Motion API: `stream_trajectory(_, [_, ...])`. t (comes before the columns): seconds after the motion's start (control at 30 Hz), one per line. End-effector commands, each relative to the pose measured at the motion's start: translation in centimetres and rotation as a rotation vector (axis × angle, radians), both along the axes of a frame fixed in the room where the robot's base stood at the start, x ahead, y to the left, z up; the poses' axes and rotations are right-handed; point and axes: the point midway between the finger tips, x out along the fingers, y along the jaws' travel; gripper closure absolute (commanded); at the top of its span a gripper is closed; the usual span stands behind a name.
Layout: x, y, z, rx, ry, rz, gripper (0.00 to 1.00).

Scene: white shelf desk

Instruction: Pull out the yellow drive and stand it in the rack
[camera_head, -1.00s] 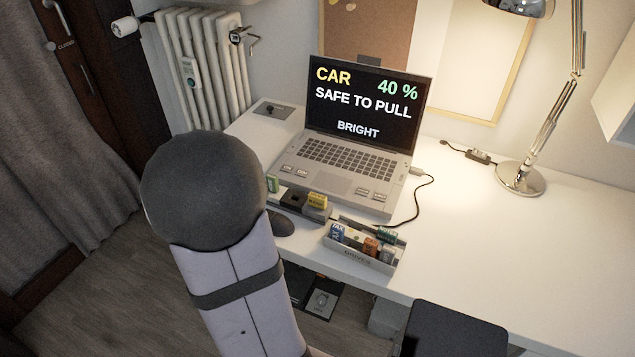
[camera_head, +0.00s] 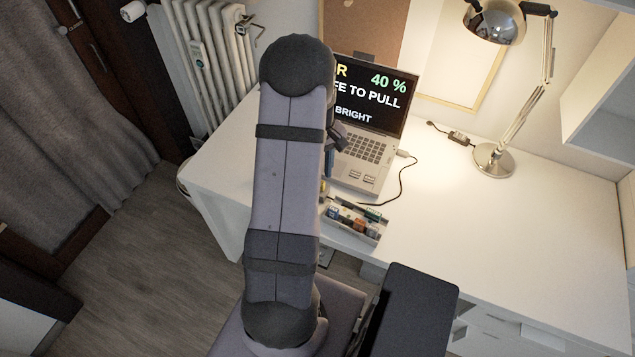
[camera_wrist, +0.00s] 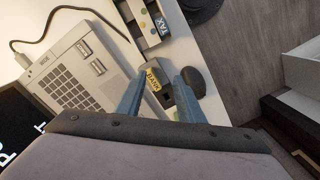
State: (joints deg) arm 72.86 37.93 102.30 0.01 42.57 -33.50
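The yellow drive (camera_wrist: 152,78) stands in a grey hub in front of the laptop (camera_wrist: 75,78). In the head view my arm hides most of the hub. My gripper (camera_wrist: 163,77) is open, with its blue fingers pointing at the hub; the yellow drive shows between them, nearer the left finger, and I cannot tell if they touch. The grey rack (camera_head: 341,233) lies on the desk right of the arm and holds several drives, including blue and orange ones. In the wrist view, a drive marked TAX (camera_wrist: 161,23) shows in it.
A dark mouse (camera_wrist: 194,80) lies close to the right finger. A black cable (camera_head: 399,180) runs from the laptop toward the rack. A chrome lamp (camera_head: 494,160) stands at the back. The white desk (camera_head: 480,230) is clear on the right. The screen text is partly hidden.

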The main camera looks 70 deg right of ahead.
Motion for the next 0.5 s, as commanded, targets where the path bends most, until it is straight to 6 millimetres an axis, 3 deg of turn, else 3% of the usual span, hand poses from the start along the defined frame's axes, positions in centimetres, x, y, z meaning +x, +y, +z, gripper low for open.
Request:
stream_trajectory(0.03, [0.5,-1.5,0.8,-0.031,-0.013,0.092,0.66])
stream_trajectory(0.1, [0.8,-2.5,1.3,-0.052,-0.021,0.224,0.66])
stream_trajectory(0.3, [0.8,-2.4,1.4,-0.043,-0.028,0.527,0.66])
stream_trajectory(0.5, [0.8,-2.3,1.4,-0.040,-0.030,0.659,0.66])
